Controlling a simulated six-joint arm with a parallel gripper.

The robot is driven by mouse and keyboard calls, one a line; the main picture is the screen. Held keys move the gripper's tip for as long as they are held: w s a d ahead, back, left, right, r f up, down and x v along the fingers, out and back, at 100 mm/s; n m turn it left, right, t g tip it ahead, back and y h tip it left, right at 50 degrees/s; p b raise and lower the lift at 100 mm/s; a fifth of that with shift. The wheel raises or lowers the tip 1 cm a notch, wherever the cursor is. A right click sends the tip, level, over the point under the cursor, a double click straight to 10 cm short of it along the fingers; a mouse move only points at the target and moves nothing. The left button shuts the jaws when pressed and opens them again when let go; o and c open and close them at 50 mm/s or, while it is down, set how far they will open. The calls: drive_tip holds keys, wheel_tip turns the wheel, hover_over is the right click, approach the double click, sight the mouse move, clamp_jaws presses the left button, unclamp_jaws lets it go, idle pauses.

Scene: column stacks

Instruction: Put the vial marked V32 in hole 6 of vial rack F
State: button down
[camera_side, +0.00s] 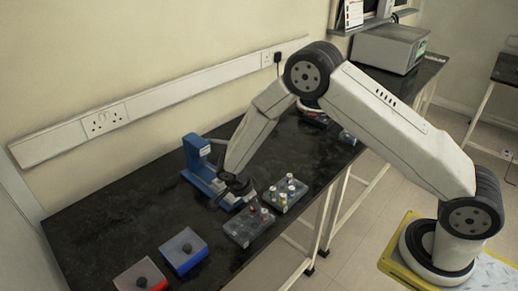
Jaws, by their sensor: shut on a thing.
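My gripper (240,200) points down beside the blue stand and just behind the nearer vial rack. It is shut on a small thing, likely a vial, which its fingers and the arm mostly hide. The nearer grey rack (241,237) holds a few vials, one with a red cap (253,212). A second grey rack (297,199) to its right holds several vials with white, yellow and blue parts. Vial marks, rack letters and hole numbers are too small to read, so I cannot tell which is V32 or rack F.
A blue upright stand (194,155) is left of my gripper, close to it. A blue box (184,262) and a red box (155,285), each with a dark knob, are at the front left. The black bench (110,220) is clear at left. A grey instrument (390,48) stands far back.

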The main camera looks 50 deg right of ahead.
drive_tip(key=shift+f, duration=0.35)
idle(0.3)
drive_tip(key=shift+c, duration=0.5)
unclamp_jaws()
drive_tip(key=shift+s, duration=0.1)
drive_tip(key=shift+f, duration=0.1)
drive_tip(key=shift+s, duration=0.1)
drive_tip(key=shift+w+r, duration=0.2)
drive_tip(key=shift+r, duration=2.9)
drive_tip(key=shift+r, duration=0.1)
